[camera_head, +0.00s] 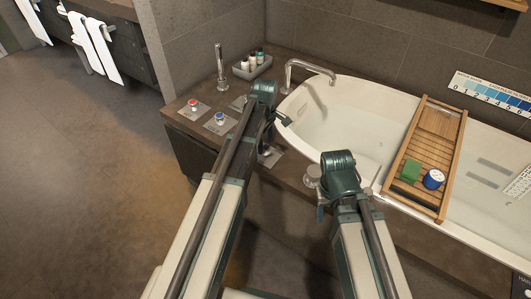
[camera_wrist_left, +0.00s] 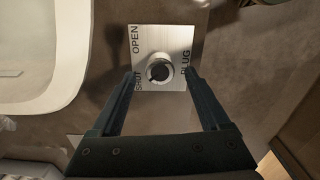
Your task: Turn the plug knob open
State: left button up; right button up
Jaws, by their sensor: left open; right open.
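The round plug knob (camera_wrist_left: 159,68) sits on a square metal plate (camera_wrist_left: 147,38) marked OPEN, SHUT and PLUG in the left wrist view. My left gripper (camera_wrist_left: 158,76) is open, its fingers on either side of the knob. I cannot tell whether they touch the knob or which mark it points at. In the head view the metal plate (camera_head: 269,156) lies on the tub deck, partly hidden by my left arm. My right gripper (camera_head: 322,207) is low beside its arm at the deck's front, mostly hidden, and holds nothing I can see.
The white bathtub (camera_head: 340,125) has a wooden caddy (camera_head: 440,120) with a green block (camera_head: 411,171) and a blue round tin (camera_head: 434,179). A chrome faucet (camera_head: 305,66), a red-marked tap (camera_head: 193,104), a blue-marked tap (camera_head: 220,118) and a grey bottle tray (camera_head: 252,70) stand on the deck.

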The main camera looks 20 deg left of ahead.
pick_arm(q)
notch_tip(320, 180, down, 2)
jog(key=shift+f+b, duration=0.2)
jog(key=shift+b, duration=0.5)
pick_arm(e)
notch_tip(320, 180, down, 2)
jog(key=shift+f, duration=0.2)
pick_arm(q)
grip_shut()
